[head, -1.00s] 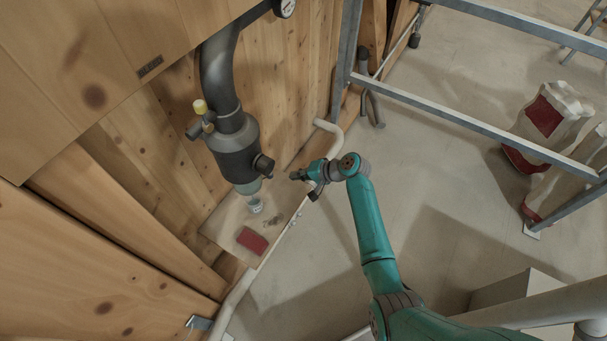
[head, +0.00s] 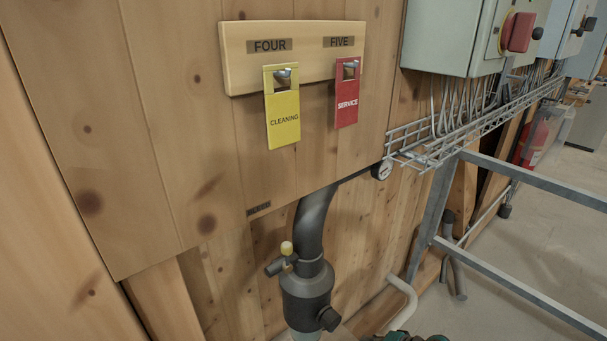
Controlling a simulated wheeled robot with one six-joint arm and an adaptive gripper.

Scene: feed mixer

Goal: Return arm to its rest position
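A small teal and dark part of my arm (head: 412,337) shows at the bottom edge of the head view, right of the black pipe fitting. The rest of the arm and my gripper are out of the picture. Whether the gripper is open or shut is hidden.
A black pipe with a valve body (head: 307,290) and yellow-capped tap stands against the wooden wall. A wooden board (head: 230,65) holds a yellow CLEANING tag (head: 282,115) and a red SERVICE tag (head: 347,100). Grey metal rails (head: 520,285) cross the right side above open floor.

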